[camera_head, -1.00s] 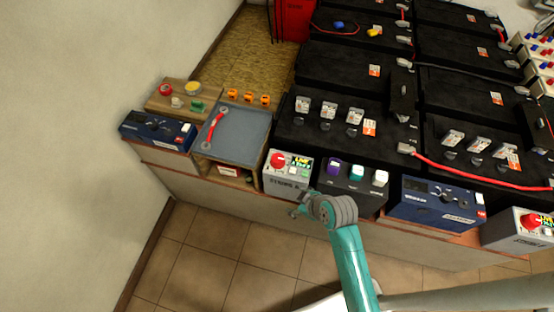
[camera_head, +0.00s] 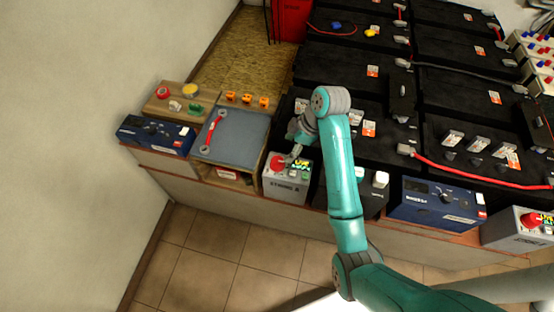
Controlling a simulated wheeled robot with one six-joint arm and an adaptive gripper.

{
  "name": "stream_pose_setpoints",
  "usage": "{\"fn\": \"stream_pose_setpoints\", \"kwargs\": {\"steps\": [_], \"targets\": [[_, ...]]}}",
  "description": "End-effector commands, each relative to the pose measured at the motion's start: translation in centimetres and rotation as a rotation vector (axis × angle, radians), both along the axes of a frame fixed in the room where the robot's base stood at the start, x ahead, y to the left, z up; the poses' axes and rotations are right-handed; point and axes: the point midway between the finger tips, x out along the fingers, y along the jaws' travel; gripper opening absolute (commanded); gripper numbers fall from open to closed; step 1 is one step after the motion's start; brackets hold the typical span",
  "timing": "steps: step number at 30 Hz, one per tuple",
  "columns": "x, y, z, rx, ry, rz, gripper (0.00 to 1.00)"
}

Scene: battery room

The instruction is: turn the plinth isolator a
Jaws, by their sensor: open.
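The plinth isolator a is a light grey box (camera_head: 287,184) with lettering on its front that seems to read "STRING A". It stands at the front edge of the bench, left of centre. Its red knob (camera_head: 277,162) shows on the left of its top, with a small green and yellow label on the right. My gripper (camera_head: 292,156) is open, pointing down over the top of the box, close to the right side of the knob. I cannot tell whether the fingers touch the knob. The gripper partly hides the top face.
A similar grey box with a red knob (camera_head: 531,221) stands at the far right. Blue boxes (camera_head: 155,134) (camera_head: 437,203) and a grey tray with a red wrench (camera_head: 237,137) line the bench. Black batteries (camera_head: 337,69) with red cables fill the back. The tiled floor in front is clear.

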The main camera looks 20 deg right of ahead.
Motion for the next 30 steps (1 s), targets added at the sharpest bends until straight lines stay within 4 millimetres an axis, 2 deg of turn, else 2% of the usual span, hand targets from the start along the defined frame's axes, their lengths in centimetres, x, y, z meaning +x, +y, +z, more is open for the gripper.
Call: {"fn": "stream_pose_setpoints", "kwargs": {"steps": [12,18,23,30], "targets": [[1.1,2.3,-6.2,0.001,0.002,0.000,0.74],[1.6,3.2,-8.6,0.001,0.001,-0.001,0.74],[1.8,3.5,-9.5,0.000,0.000,-0.001,0.74],[1.8,3.6,-9.7,0.000,0.000,-0.002,0.74]]}}
